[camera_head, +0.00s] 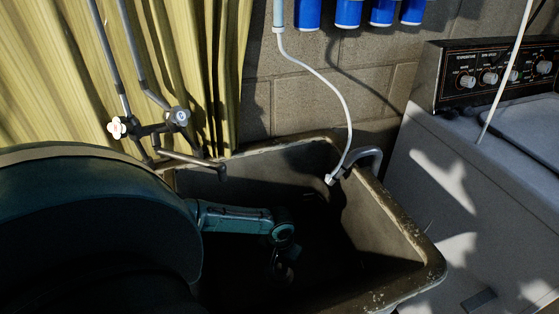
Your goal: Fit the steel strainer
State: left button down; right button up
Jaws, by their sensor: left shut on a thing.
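My left gripper (282,264) reaches down into the dark laundry sink (372,212), with my teal arm coming in from the left. It is shut on a small greyish metallic thing low in the sink's shadow, which looks like the steel strainer (287,274). Its outline is mostly lost in the dark. The sink's floor and drain are hidden in shadow, so I cannot tell whether the held thing touches the bottom. My right gripper is not in view.
A tap with pipes (190,160) reaches over the sink's back left. A white hose (345,105) hangs into the sink at the back, by a grey curved pipe (365,155). A washing machine (470,160) stands at the right. My large arm link fills the lower left.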

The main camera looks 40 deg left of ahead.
pick_arm(q)
jog(key=shift+f, duration=0.2)
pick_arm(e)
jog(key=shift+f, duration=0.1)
pick_arm(q)
jog(key=shift+f+b, duration=0.75)
jog(key=shift+f, duration=0.2)
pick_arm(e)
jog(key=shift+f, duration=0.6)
pick_arm(q)
jog(key=c, duration=1.2)
grip_release()
jog(key=shift+r, duration=0.5)
notch_tip(320, 180, up, 12)
jog(key=p, duration=0.2)
jog(key=shift+r+p, duration=0.1)
jog(key=shift+p, duration=0.3)
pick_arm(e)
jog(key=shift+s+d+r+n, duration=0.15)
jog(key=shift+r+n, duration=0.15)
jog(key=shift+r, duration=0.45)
